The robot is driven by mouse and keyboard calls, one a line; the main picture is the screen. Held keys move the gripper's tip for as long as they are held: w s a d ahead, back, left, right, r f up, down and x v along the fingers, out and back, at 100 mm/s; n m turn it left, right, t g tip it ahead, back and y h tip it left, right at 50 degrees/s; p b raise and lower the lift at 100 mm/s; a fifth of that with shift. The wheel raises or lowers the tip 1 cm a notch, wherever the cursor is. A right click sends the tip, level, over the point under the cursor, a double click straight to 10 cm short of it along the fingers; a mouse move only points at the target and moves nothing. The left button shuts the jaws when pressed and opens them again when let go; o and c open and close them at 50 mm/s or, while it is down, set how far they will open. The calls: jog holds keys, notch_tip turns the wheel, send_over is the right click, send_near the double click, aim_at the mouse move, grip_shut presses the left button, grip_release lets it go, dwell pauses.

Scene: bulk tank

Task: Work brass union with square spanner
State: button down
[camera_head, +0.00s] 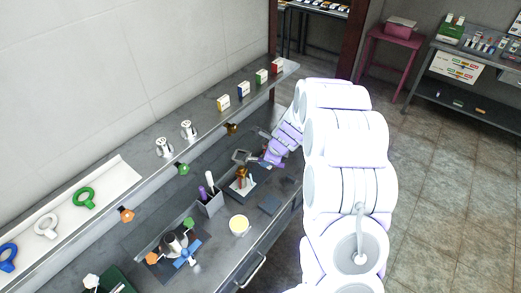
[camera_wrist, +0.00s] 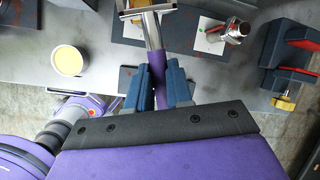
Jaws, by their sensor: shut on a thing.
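My gripper (camera_wrist: 158,92) is shut on the purple handle of the square spanner (camera_wrist: 157,72), with a dark blue finger on each side. The spanner's metal head is at the top edge of the wrist view, partly cut off. In the head view my gripper (camera_head: 263,159) is above the bench, and the spanner's grey head (camera_head: 241,156) points left. A brass fitting, seemingly the union (camera_head: 242,174), stands on a white plate just below the spanner head in the picture. I cannot tell whether they touch. In the wrist view the union is mostly out of frame or hidden.
A cream-filled round dish (camera_head: 239,224) and a holder with handled tools (camera_head: 209,201) stand nearby. A dark flat pad (camera_head: 270,204) lies near the bench front. A silver cylindrical fitting (camera_wrist: 235,32) and a dark-and-red device (camera_wrist: 292,58) are at right in the wrist view.

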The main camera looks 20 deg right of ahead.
jog(key=shift+r+m+p, duration=0.15)
jog(key=shift+m+p, duration=0.15)
jog(key=shift+p, duration=0.1)
jog(key=shift+d+f, duration=0.1)
jog(key=shift+f, duration=0.15)
notch_tip(320, 180, down, 10)
jog(key=a+b, duration=0.1)
jog(key=b, duration=0.2)
jog(key=shift+r, duration=0.25)
dwell(1.3)
jog(key=shift+f, duration=0.1)
jog(key=shift+d, duration=0.1)
dwell(0.3)
